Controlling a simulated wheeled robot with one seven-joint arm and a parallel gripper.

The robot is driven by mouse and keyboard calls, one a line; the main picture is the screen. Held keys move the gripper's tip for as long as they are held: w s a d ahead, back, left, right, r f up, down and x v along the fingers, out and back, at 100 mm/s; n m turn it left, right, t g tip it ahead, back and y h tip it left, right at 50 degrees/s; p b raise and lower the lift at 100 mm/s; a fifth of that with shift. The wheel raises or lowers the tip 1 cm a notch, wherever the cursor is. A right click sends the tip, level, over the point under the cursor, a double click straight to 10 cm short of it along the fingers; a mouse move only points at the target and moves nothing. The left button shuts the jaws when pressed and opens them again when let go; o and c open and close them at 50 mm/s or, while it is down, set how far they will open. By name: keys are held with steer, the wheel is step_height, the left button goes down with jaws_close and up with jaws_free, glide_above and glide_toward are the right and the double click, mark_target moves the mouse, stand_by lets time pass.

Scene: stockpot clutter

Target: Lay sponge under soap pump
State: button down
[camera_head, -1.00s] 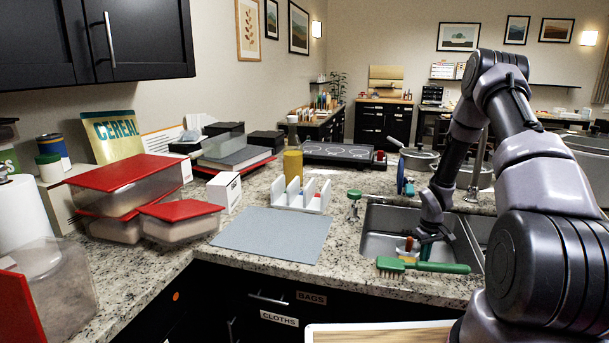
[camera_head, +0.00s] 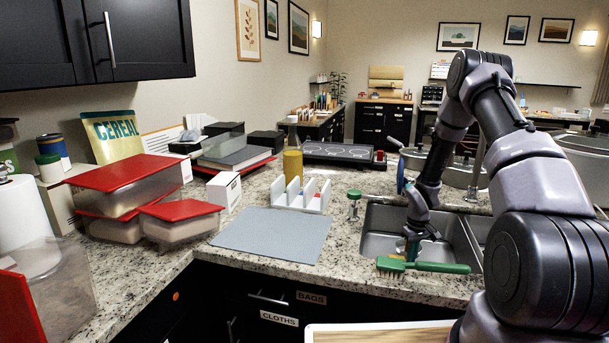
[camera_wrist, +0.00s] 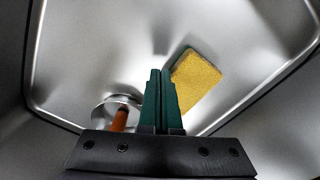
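In the wrist view a yellow sponge with a dark green side (camera_wrist: 197,82) lies in the steel sink (camera_wrist: 90,55). My gripper (camera_wrist: 160,75) has its two green fingers together with nothing visible between them. It is just left of the sponge in that view, and its right finger overlaps the view of the sponge's edge.
An orange-handled item (camera_wrist: 119,118) is by the drain. A green brush (camera_head: 425,266) lies along the sink's front edge. A grey mat (camera_head: 272,235) is bare, with a white rack (camera_head: 302,197) behind it. Red-lidded boxes (camera_head: 130,180) crowd the left.

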steer(key=shift+w+a, duration=0.2)
steer(key=shift+a, duration=0.45)
steer(key=shift+w+a, duration=0.2)
steer(key=shift+a, duration=0.5)
steer(key=shift+w+a, duration=0.2)
steer(key=shift+a, duration=0.45)
steer(key=shift+s+d, duration=0.3)
steer(key=shift+d, duration=0.7)
steer(key=shift+s+d, duration=0.25)
steer(key=shift+d, duration=0.75)
step_height(320, 180, up, 10)
step_height(320, 180, up, 16)
steer(key=m+t, duration=0.2)
glide_above(399, 256)
steer(key=s, duration=0.6)
steer(key=s+a+r+m+t, duration=0.15)
steer(key=s+r, duration=0.35)
steer(key=r, duration=0.6)
steer(key=s+a+r+m+t+y, duration=0.1)
steer(key=s+a+r+t, duration=0.1)
steer(key=s+r, duration=0.5)
steer(key=s+a+r+m+t+y, duration=0.1)
steer(key=s+a+r, duration=0.4)
steer(key=s, duration=0.9)
step_height(399, 256, up, 3)
steer(key=shift+s+m+t, duration=0.35)
steer(key=shift+s+m, duration=0.05)
steer(key=shift+m, duration=0.35)
